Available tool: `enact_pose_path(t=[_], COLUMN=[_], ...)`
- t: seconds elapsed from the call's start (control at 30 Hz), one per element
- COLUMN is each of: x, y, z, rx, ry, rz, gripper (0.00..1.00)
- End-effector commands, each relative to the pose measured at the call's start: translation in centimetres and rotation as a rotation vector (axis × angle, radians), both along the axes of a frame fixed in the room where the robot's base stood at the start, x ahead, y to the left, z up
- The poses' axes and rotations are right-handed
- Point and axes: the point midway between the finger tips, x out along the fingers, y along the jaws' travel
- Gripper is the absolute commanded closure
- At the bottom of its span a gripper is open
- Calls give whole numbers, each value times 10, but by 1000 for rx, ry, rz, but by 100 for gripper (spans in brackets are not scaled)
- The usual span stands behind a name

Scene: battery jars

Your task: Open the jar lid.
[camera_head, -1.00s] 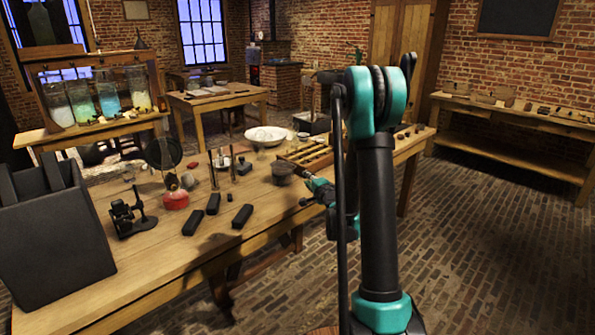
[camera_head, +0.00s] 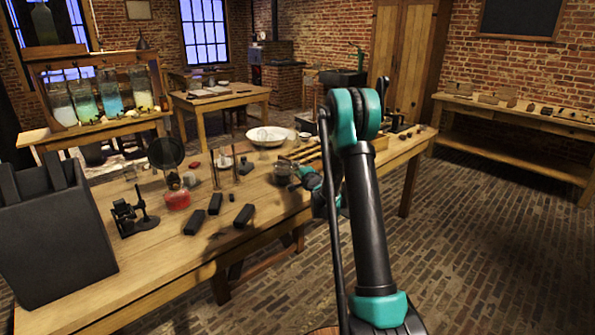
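A small greyish jar (camera_head: 282,170) stands on the wooden table, right of the thin upright rods. It is too small and dim to tell its lid from its body. My gripper (camera_head: 294,185) is low over the table at the jar's right side, very close to it. I cannot tell whether they touch. The fingers are dark and tiny here, so their opening does not show. Several large glass jars (camera_head: 111,92) with pale, green and blue contents stand in a wooden rack at the back left.
The wooden table (camera_head: 150,262) carries dark blocks (camera_head: 244,216), a red burner (camera_head: 177,200), a small black device (camera_head: 128,216) and a white bowl (camera_head: 266,136). A large dark box (camera_head: 55,245) stands at the left. The table's front strip is mostly clear.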

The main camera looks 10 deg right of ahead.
Motion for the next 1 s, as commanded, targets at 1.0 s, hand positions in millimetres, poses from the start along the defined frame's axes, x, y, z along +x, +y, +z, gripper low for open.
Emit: enact_pose_path(t=[1.0], x=[0], y=[0], z=[2], rx=[-9], ry=[7], rz=[1], gripper=[100])
